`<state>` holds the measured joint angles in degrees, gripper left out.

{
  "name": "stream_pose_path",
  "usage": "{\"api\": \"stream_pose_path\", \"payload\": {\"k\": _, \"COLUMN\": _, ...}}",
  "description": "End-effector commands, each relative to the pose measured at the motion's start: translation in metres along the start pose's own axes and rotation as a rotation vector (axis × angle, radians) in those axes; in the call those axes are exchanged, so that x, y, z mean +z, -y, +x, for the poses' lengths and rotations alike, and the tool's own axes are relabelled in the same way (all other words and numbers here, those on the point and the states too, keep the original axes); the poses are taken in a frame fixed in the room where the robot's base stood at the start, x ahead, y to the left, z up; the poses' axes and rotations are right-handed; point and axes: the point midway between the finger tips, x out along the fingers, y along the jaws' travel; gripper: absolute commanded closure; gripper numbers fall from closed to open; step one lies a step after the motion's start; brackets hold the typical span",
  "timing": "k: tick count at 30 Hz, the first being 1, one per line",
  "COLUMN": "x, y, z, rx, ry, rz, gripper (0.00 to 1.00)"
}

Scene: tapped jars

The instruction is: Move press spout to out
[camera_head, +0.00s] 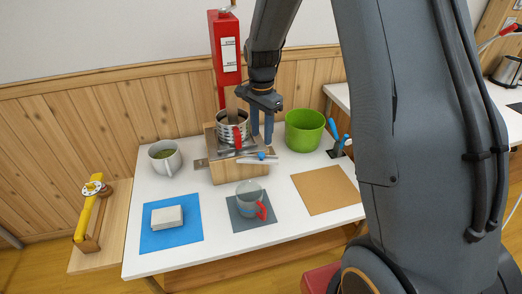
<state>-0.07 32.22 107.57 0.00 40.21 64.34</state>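The press has a tall red column (225,58), a wooden base (240,174) and a perforated metal cylinder (232,128) with a red handle. At the base's front top edge is a pale flat strip (246,161) with a blue knob (262,156). It looks like the spout, but its exact position in or out is too small to tell. My gripper (262,136) points down just right of the cylinder, above and behind the blue knob. Its two fingers are apart with nothing visible between them. I cannot tell whether a fingertip touches the press.
A clear jug (249,198) with a red handle stands on a grey mat in front. A grey pot (165,158) and white block (167,217) are left. The brown mat (325,190) is bare.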

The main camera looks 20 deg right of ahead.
Motion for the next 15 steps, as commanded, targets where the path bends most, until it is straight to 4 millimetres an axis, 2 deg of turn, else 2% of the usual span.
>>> {"api": "stream_pose_path", "payload": {"k": 15, "x": 0.0, "y": 0.001, "z": 0.067, "rx": 0.002, "ry": 0.001, "rz": 0.014, "gripper": 0.61}}
